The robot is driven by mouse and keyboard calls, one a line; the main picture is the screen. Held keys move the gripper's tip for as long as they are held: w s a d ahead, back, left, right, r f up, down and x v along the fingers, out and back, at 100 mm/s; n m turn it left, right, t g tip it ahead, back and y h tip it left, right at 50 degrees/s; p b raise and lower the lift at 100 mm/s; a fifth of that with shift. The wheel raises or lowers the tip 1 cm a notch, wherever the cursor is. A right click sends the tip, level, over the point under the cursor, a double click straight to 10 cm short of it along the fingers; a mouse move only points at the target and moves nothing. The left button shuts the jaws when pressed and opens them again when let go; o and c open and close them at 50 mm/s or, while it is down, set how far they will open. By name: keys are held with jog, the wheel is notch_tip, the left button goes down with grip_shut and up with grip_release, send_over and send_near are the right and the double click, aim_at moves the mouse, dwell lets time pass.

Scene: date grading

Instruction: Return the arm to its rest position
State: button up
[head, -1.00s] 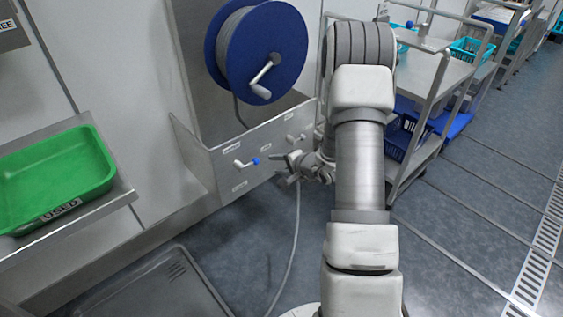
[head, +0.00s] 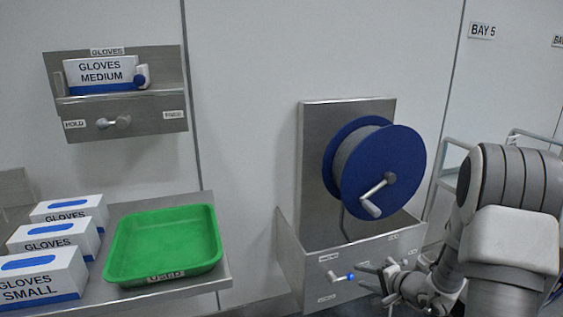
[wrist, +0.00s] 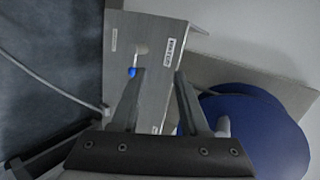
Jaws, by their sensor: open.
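My arm (head: 508,240) fills the lower right of the head view. My gripper (head: 372,275) is at its end, low in front of the steel panel under the blue hose reel (head: 388,165). In the wrist view my gripper (wrist: 158,85) is open, with its two fingers apart and nothing between them. Beyond the fingers is the steel panel (wrist: 155,85) with a small blue-tipped lever (wrist: 133,71). The lever (head: 340,277) also shows in the head view, just left of the fingertips. I cannot tell whether a finger touches anything.
A shelf (head: 215,272) at left holds a green tray (head: 165,240) and several glove boxes (head: 50,240). A glove dispenser (head: 120,95) hangs on the wall above. The reel's rim and panel edges stand close to my gripper.

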jog(key=s+a+r+n+g+y, duration=0.35)
jog(key=s+a+r+n, duration=0.4)
jog(key=a+r, duration=0.55)
jog(key=s+a+r+n+g+h, duration=0.1)
jog(key=s+r+n+g+h, duration=0.15)
jog(key=s, duration=0.55)
jog(key=s+a+r+n+g+h, duration=0.15)
jog(key=s+r, duration=0.25)
jog(key=s, duration=0.5)
jog(key=s+d+r+n+t+h, duration=0.1)
jog(key=s+d+r+t+h, duration=0.1)
jog(key=s+d+h, duration=0.25)
notch_tip(320, 180, up, 19)
jog(key=p, duration=1.8)
jog(key=shift+s+p, duration=0.15)
jog(key=shift+p, duration=0.15)
jog(key=shift+n+t, duration=0.25)
